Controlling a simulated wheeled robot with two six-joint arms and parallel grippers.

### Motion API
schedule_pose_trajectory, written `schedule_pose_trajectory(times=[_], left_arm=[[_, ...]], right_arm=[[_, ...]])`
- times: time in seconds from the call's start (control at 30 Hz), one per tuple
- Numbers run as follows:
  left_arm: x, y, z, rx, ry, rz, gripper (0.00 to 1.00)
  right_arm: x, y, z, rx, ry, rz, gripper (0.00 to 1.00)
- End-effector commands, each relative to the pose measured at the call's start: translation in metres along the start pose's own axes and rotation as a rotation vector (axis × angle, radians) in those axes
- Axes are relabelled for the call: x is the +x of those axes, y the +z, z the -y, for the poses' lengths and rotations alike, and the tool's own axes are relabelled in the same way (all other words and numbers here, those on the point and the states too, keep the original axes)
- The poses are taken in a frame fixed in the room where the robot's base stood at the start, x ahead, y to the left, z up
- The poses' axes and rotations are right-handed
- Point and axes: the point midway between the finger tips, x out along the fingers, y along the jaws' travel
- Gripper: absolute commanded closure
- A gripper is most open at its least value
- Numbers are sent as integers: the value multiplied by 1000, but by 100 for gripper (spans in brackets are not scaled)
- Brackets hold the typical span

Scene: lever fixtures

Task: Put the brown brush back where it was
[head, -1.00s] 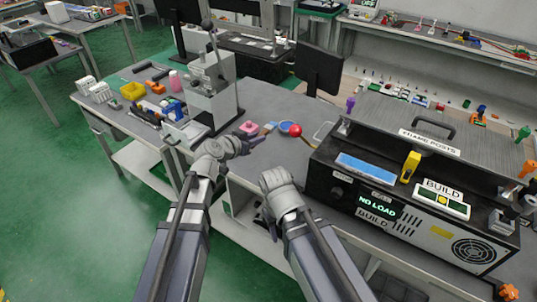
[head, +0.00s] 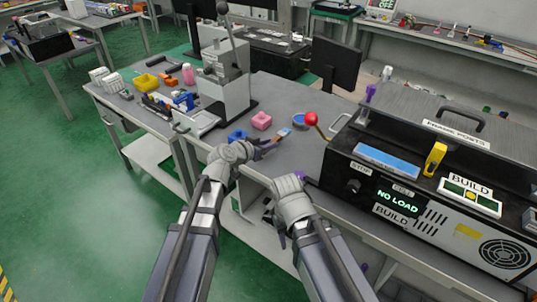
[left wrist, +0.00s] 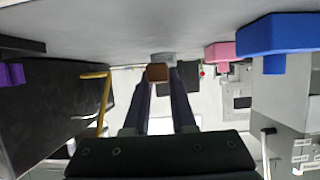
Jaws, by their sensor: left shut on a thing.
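The brown brush (head: 277,138) is held low over the bench, or on it, in the head view. Its pale blue-white end points up and right. My left gripper (head: 266,147) is shut on its brown handle. In the left wrist view the brown handle (left wrist: 158,72) shows end-on between the two fingers, with a grey part behind it. Whether the brush touches the bench I cannot tell. My right gripper (head: 279,238) hangs in front of the bench edge, its fingers mostly hidden by its wrist.
A pink block (head: 261,121), a blue block (head: 236,135) and a blue round dish (head: 299,120) are near the brush. A red-knobbed lever (head: 311,119) stands right of it, beside the black NO LOAD box (head: 397,198). A grey lever press (head: 222,85) stands behind left.

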Motion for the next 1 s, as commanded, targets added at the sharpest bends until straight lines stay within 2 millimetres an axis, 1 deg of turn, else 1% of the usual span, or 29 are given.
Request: schedule_pose_trajectory(times=[0.03, 0.2, 0.27, 0.53, 0.67, 0.7, 0.93, 0.97, 1.0], left_arm=[[4, 10, 0, 0, 0, 0, 100], [13, 29, 0, 0, 0, 0, 100], [14, 31, 0, 0, 0, 0, 100], [13, 29, 0, 0, 0, 0, 100], [14, 33, 0, 0, 0, 0, 100], [14, 33, 0, 0, 0, 0, 75], [14, 32, 0, 0, 0, 0, 49], [14, 32, 0, 0, 0, 0, 46], [14, 32, 0, 0, 0, 0, 46]], right_arm=[[11, -1, 1, 0, 0, 0, 53], [31, -2, 3, 0, 0, 0, 53], [34, -2, 3, 0, 0, 0, 53], [31, -2, 3, 0, 0, 0, 53], [36, -2, 3, 0, 0, 0, 53], [36, -2, 3, 0, 0, 0, 53], [34, -2, 3, 0, 0, 0, 53], [34, -2, 3, 0, 0, 0, 53], [34, -2, 3, 0, 0, 0, 53]])
